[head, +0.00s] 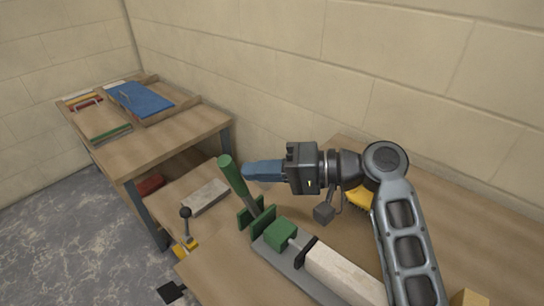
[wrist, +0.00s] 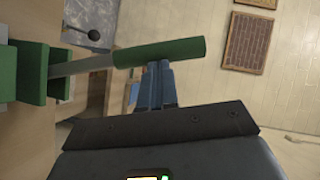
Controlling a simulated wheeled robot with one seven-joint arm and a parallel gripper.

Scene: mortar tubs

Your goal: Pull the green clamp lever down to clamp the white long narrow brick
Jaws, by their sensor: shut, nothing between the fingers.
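The green clamp lever (head: 234,175) stands up, tilted to the left, on the clamp at the left end of a grey base in the head view. Its green handle (wrist: 160,51) lies across the wrist view. The white long narrow brick (head: 345,274) lies on the grey base, to the right of the clamp's green block (head: 281,235). My gripper (head: 248,171) is shut and empty, its blue fingers beside the upper part of the lever. In the wrist view the fingertips (wrist: 158,66) appear right at the handle; I cannot tell whether they touch it.
A light grey block (head: 206,197) and a ball-topped lever (head: 186,213) on a yellow base are left of the clamp. A yellow object (head: 358,200) lies behind my arm. A second table (head: 180,133) with boards and a blue folder (head: 140,99) stands at the left.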

